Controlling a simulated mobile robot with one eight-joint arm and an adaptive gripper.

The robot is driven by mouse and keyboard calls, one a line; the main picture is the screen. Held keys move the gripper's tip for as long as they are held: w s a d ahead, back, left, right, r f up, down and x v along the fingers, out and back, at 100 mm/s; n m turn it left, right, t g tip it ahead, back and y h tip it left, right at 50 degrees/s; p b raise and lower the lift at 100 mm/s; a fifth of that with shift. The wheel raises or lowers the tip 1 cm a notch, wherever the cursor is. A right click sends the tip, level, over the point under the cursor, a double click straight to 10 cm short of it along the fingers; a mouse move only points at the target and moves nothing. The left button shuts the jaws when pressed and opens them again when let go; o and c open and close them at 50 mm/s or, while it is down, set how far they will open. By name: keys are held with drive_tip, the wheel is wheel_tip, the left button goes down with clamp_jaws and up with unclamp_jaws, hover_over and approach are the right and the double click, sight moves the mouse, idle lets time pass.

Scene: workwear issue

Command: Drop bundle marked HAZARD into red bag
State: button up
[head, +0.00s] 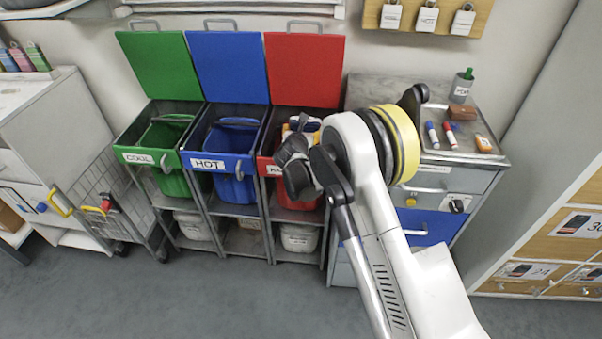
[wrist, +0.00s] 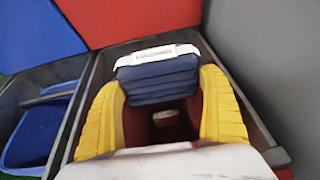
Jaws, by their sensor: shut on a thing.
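My gripper (wrist: 160,84) has its two yellow ribbed fingers closed on a navy folded bundle (wrist: 160,76) with a white band on top. The print on the band is too small to read. In the head view my gripper (head: 303,128) is over the red-lidded bin, largely hidden by my arm. The red bag (head: 298,197) hangs in that bin, partly covered by my arm. In the wrist view its dark red inside (wrist: 190,128) shows below the bundle. The bundle appears to be above the bag's opening; its exact height is unclear.
The blue bag (head: 234,184) marked HOT and the green bag (head: 172,182) hang in bins to the left. All three lids stand open. A drawer cabinet (head: 465,178) stands close on the right with pens on top. A wire trolley (head: 115,190) stands at left.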

drive_tip(key=o, duration=1)
drive_tip(key=v, duration=1.2)
